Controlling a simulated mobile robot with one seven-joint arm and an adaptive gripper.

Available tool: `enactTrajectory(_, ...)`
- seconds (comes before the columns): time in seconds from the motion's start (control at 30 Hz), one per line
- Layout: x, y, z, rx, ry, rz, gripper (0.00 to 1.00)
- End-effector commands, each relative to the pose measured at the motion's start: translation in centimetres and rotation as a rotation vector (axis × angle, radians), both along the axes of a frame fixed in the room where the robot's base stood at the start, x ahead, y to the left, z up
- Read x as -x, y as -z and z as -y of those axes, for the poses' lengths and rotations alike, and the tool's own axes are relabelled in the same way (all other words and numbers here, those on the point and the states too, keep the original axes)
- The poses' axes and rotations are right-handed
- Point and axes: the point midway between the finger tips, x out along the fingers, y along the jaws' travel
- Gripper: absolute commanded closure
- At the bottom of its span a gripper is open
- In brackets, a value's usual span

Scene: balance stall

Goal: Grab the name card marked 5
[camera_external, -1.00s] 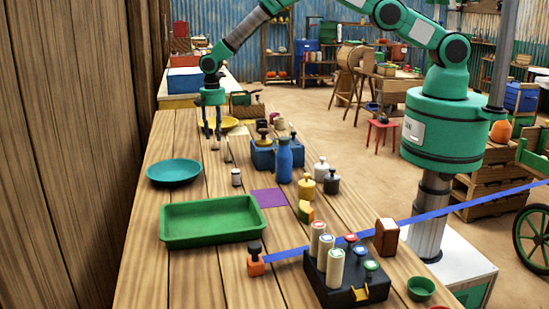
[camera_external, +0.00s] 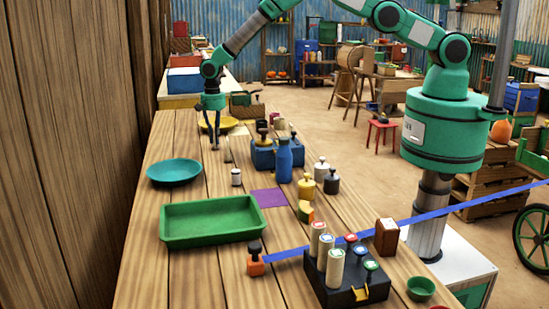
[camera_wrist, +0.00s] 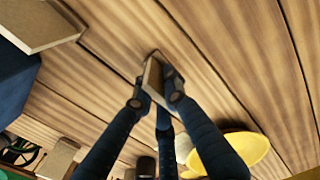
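My gripper (camera_external: 213,138) points down at the far part of the wooden table. In the wrist view its fingers (camera_wrist: 156,95) are closed in on the two sides of a small tan card (camera_wrist: 152,76), which appears to stand at the tabletop. The number on this card cannot be read. Another tan card (camera_wrist: 42,22) shows at the upper left of the wrist view, and a tan block or card (camera_wrist: 58,158) at the lower left. No 5 is legible in any view.
A yellow plate (camera_external: 219,123) lies just behind my gripper. A blue caddy (camera_external: 263,158) and blue bottle (camera_external: 284,162) stand to the right. A teal bowl (camera_external: 174,171) and green tray (camera_external: 212,221) lie nearer the camera. Bare wood surrounds the gripper's left side.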

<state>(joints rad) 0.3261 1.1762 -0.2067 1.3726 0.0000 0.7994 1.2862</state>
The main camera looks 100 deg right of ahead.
Motion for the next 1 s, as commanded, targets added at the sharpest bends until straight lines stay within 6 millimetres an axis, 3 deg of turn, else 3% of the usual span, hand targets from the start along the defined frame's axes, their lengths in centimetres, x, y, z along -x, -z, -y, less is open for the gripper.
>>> enactTrajectory(0.57, 0.0, -0.4, 0.0, 0.000, 0.000, 0.000, 1.00)
enactTrajectory(0.93, -0.1, -3.9, 0.0, 0.001, 0.000, 0.002, 1.00)
enactTrajectory(1.0, 0.9, -3.7, -0.3, 0.000, 0.000, -0.002, 1.00)
